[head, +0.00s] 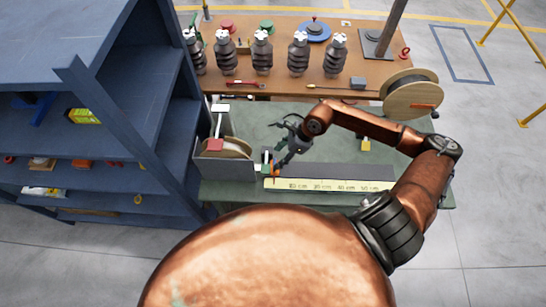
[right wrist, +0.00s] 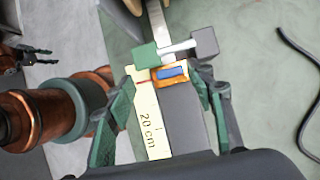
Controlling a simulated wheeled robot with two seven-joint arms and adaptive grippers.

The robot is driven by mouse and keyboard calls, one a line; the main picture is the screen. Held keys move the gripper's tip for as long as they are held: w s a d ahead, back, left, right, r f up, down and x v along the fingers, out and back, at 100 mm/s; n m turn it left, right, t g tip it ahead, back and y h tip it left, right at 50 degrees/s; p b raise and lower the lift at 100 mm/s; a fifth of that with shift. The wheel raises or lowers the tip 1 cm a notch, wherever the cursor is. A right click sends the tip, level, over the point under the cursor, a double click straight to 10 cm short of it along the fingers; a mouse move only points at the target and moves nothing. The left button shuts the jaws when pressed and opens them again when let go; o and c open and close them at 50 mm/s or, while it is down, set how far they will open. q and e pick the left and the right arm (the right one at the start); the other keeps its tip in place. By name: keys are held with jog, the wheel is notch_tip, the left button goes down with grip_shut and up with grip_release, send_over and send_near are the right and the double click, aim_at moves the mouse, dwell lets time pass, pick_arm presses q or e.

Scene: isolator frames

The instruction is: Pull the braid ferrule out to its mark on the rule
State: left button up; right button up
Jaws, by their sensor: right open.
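A green block (right wrist: 146,56) and grey block (right wrist: 205,42), joined by a white rod, stand at the ferrule. A grey box with a reel (head: 225,150) is left of the rule. A wooden spool (head: 410,95) and insulators (head: 262,50) stand behind. Blue shelving (head: 150,130) borders the left.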

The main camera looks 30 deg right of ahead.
jog(key=shift+h, duration=0.5)
jog(key=f+p, duration=0.1)
jog(key=f, duration=0.2)
jog(key=w+f, duration=0.1)
jog(key=f, duration=0.2)
jog(key=shift+w+a+f+p, duration=0.1)
jog(key=shift+w+f+p, duration=0.05)
jog(key=shift+f+p, duration=0.2)
jog(key=shift+a+f, duration=0.15)
jog(key=shift+f, duration=0.35)
jog(key=shift+c, duration=0.7)
grip_shut()
